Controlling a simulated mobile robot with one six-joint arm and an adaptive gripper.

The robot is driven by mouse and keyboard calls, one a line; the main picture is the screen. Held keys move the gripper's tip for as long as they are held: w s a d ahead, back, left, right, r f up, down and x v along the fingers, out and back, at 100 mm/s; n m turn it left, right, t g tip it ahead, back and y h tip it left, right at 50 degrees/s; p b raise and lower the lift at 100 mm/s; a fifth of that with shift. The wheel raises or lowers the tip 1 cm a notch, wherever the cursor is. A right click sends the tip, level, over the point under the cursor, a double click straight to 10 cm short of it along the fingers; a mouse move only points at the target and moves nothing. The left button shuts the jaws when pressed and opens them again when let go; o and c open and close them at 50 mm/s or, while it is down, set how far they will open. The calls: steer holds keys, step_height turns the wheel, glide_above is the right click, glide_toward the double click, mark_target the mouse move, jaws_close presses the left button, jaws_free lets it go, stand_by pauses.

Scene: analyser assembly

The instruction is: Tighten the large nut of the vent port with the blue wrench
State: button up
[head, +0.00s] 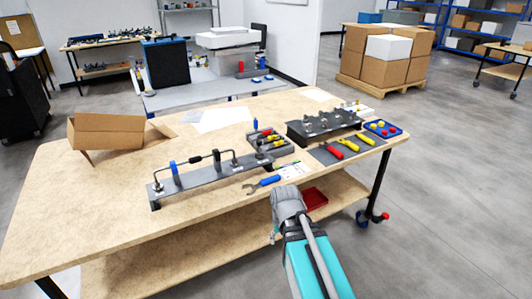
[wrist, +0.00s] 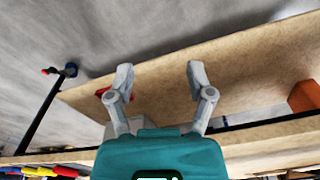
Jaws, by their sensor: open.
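The blue wrench (head: 264,185) lies flat near the front edge of the table, its grey open jaw pointing left. Behind it and to the left is a long grey rail (head: 200,178) carrying a dark pipe (head: 200,158), end fittings and two blue-topped parts. The nuts are too small to make out, and I cannot tell which fitting is the vent port. My gripper (wrist: 157,80) is open and empty in the wrist view, with the lower shelf beyond its fingers. In the head view my arm is in front of the table, right of the wrench; the fingers are not clearly visible.
A grey tool tray (head: 268,143), a dark rack (head: 320,125), a mat with red and yellow-handled tools (head: 345,147) and a blue bin (head: 383,129) are on the table. An open carton (head: 105,133) stands left. A red bin (head: 314,199) is on the lower shelf (head: 190,262).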

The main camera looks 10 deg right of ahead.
step_height(320, 180, up, 7)
steer(key=w+m+p, duration=0.1)
steer(key=w+p, duration=0.2)
steer(key=p, duration=0.3)
step_height(320, 180, up, 3)
steer(key=m+p, duration=0.3)
steer(key=m, duration=0.9)
glide_above(268, 182)
steer(key=shift+g, duration=0.3)
steer(key=shift+w+r+m, duration=0.1)
steer(key=shift+w+m, duration=0.45)
steer(key=shift+m, duration=0.05)
step_height(268, 182, down, 6)
steer(key=b, duration=0.6)
steer(key=shift+f+b, duration=0.25)
steer(key=shift+b, duration=0.15)
